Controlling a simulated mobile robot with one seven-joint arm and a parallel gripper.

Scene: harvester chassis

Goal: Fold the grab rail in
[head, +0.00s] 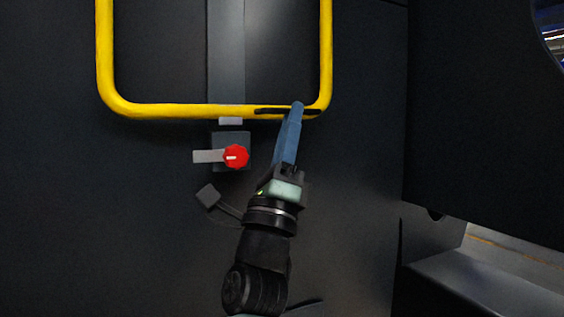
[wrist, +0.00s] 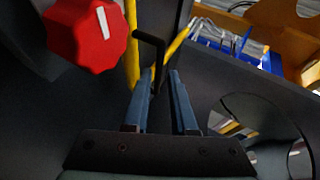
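The grab rail (head: 170,111) is a yellow U-shaped tube in front of a dark panel; part of it shows in the wrist view (wrist: 131,45). A thin black handle (head: 270,111) runs along the right part of its lower bar. In the wrist view the black handle (wrist: 150,38) is bent and its end reaches down between my fingertips. My gripper (head: 297,106) has blue fingers at the lower bar's right part. In the wrist view the fingers (wrist: 162,74) stand apart with a gap. Whether they touch the handle is unclear.
A red knob (head: 236,156) with a white mark sits below the lower bar, beside a grey tab (head: 206,156). A small grey block (head: 208,196) with a cable is lower left of my arm. A dark body (head: 475,110) fills the right side, with a ledge (head: 480,285) below.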

